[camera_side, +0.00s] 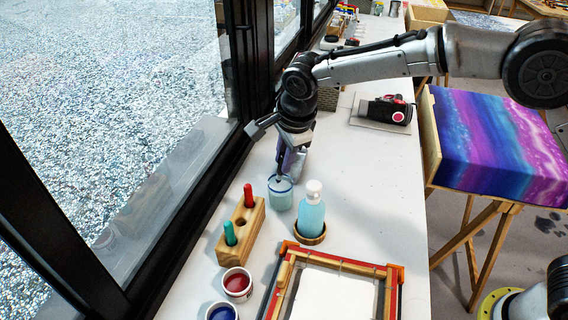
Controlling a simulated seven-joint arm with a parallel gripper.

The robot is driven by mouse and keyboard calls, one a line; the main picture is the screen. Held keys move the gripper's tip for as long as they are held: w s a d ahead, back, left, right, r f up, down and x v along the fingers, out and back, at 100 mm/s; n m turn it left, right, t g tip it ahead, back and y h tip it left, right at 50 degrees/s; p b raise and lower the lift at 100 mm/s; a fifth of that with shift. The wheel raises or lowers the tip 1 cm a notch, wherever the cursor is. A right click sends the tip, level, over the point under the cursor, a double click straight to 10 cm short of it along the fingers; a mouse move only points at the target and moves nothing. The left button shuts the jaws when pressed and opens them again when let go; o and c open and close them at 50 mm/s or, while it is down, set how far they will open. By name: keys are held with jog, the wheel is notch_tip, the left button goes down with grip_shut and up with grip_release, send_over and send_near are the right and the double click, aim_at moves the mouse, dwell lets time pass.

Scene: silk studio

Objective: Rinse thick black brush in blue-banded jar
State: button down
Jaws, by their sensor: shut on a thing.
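My gripper (291,162) points down just above the glass jar and is shut on the thick black brush. Only a small dark part of the brush (279,179) shows below the fingers, at the jar's mouth; I cannot tell how deep its tip is. The blue-banded jar (281,197) stands upright on the white counter and holds pale bluish liquid. The band itself is hard to make out at this size.
A wooden block (254,222) holds a red and a green handle, with an empty hole between them. A blue bottle (312,212) stands close right of the jar. Red (237,283) and blue (221,312) paint pots and a wooden frame (286,270) lie in front. The window borders the left.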

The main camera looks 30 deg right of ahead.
jog(key=shift+w+v, duration=0.2)
jog(key=shift+v, duration=0.8)
jog(key=shift+w+v, duration=0.2)
jog(key=shift+v, duration=0.75)
